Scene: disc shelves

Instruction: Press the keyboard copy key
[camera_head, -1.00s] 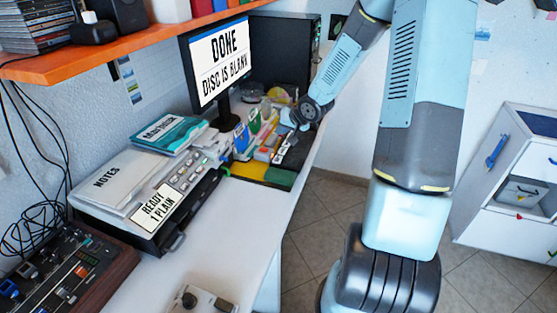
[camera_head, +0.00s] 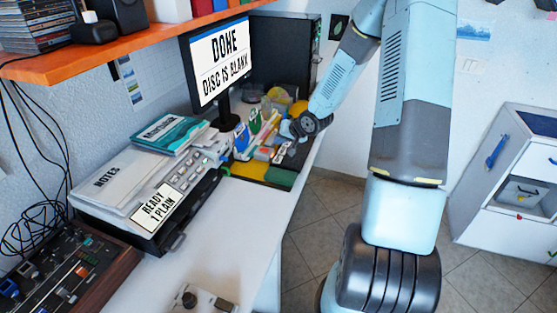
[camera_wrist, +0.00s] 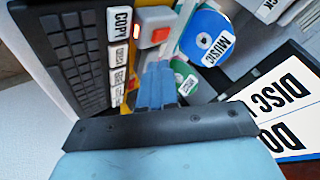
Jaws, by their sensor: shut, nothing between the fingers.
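The black keyboard (camera_wrist: 72,50) shows at the left of the wrist view. Its white copy key (camera_wrist: 118,24), lettered COPY, is at the top of a column of white keys along the keyboard's edge. My gripper (camera_wrist: 159,72) is shut and empty, pointing into the scene to the right of and below the copy key in the picture, apart from it. In the head view my gripper (camera_head: 288,130) is low over the far end of the desk, its fingers hard to make out. The white keys show small beside it; the copy key cannot be picked out there.
A red button (camera_wrist: 160,35) on a grey block sits close to my fingertips. Discs, including a blue MUSIC disc (camera_wrist: 205,36), stand to the right. The monitor (camera_head: 222,62) reads DONE, DISC IS BLANK. A printer (camera_head: 150,190) stands nearer; the front desk is mostly clear.

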